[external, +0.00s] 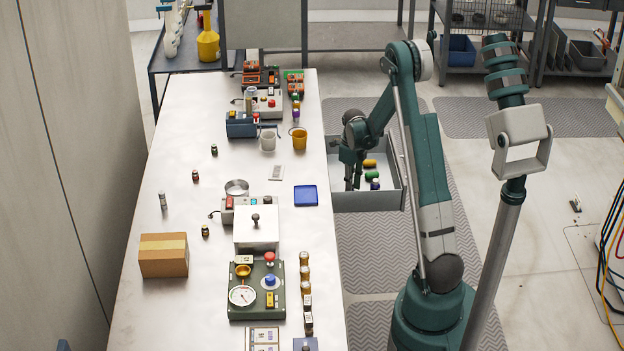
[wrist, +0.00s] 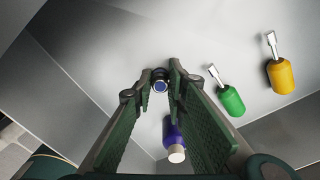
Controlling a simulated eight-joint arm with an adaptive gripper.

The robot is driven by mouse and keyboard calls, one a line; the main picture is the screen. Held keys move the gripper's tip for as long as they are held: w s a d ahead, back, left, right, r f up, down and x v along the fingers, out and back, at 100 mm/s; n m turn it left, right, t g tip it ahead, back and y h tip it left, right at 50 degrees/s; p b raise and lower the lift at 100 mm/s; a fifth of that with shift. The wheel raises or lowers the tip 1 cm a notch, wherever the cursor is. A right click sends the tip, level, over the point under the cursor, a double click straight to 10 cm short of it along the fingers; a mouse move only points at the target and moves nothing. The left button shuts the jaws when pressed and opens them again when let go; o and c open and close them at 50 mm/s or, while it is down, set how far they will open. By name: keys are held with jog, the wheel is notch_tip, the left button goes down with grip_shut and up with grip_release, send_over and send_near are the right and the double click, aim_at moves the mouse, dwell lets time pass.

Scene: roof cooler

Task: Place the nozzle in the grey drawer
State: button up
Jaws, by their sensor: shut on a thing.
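The grey drawer (external: 366,201) stands open at the right side of the bench. My gripper (external: 353,184) reaches down inside it, near its left part. In the wrist view, my gripper (wrist: 161,88) is shut on a small round metal piece with a blue centre, which looks like the nozzle (wrist: 161,86). The piece sits between the fingertips with the drawer's grey floor (wrist: 215,35) behind it. I cannot tell whether it touches the floor. In the external view the nozzle is too small or hidden to make out.
Also in the drawer are a yellow-handled tool (wrist: 281,75), a green-handled tool (wrist: 231,98) and a purple-and-white piece (wrist: 174,140) close to my fingers. The drawer's walls surround my gripper. The bench (external: 180,215) holds many items to the left.

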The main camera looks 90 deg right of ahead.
jog(key=shift+f, duration=0.15)
jog(key=o, duration=0.9)
jog(key=shift+r, duration=0.2)
notch_tip(320, 180, up, 12)
jog(key=p, duration=0.2)
jog(key=shift+p, duration=0.35)
dwell(0.3)
